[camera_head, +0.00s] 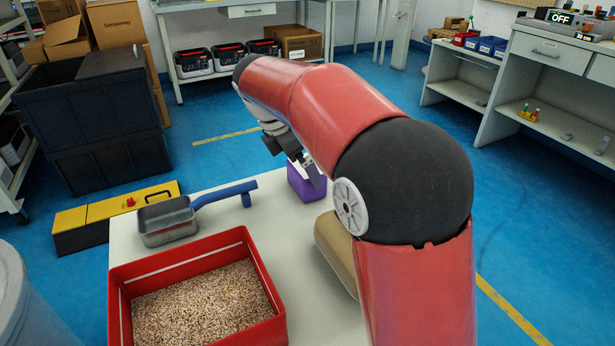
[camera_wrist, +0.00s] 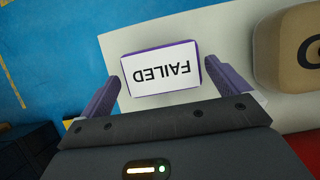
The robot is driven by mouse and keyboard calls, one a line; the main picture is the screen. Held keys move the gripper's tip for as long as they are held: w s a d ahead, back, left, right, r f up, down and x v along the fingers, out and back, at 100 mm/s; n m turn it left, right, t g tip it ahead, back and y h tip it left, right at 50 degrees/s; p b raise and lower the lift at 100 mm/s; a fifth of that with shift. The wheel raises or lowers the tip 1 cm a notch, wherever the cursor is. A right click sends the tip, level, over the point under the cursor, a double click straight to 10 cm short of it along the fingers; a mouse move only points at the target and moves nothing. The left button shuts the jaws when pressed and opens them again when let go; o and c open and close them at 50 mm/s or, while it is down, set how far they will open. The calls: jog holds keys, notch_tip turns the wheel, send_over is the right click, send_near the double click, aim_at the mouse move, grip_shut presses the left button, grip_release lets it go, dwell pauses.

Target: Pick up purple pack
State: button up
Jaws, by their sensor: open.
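The purple pack (camera_head: 305,183) stands on the white table top (camera_head: 215,210), near its far edge. In the wrist view the purple pack (camera_wrist: 202,64) shows a white label reading FAILED, upside down. My gripper (camera_head: 294,160) is just above the pack in the head view, and my arm hides part of that area. In the wrist view my gripper (camera_wrist: 180,88) is open, with one finger to the left and one to the right of the pack's near side. The fingers look apart from the pack. I cannot tell the height between them.
A beige rounded object (camera_head: 337,250), also in the wrist view (camera_wrist: 290,50), lies close to the pack. A red bin of grain (camera_head: 275,290) and a metal scoop with blue handle (camera_head: 168,222) share the table. A yellow-black toolbox (camera_head: 100,212) stands left.

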jog(key=x, duration=0.4)
jog(key=shift+d+f+b, duration=0.2)
jog(key=shift+f+b, duration=0.1)
jog(key=shift+b, duration=0.1)
jog(key=shift+r, duration=0.1)
jog(key=c, duration=1.2)
jog(key=shift+o, duration=0.2)
notch_tip(320, 180, up, 20)
jog(key=p, duration=0.5)
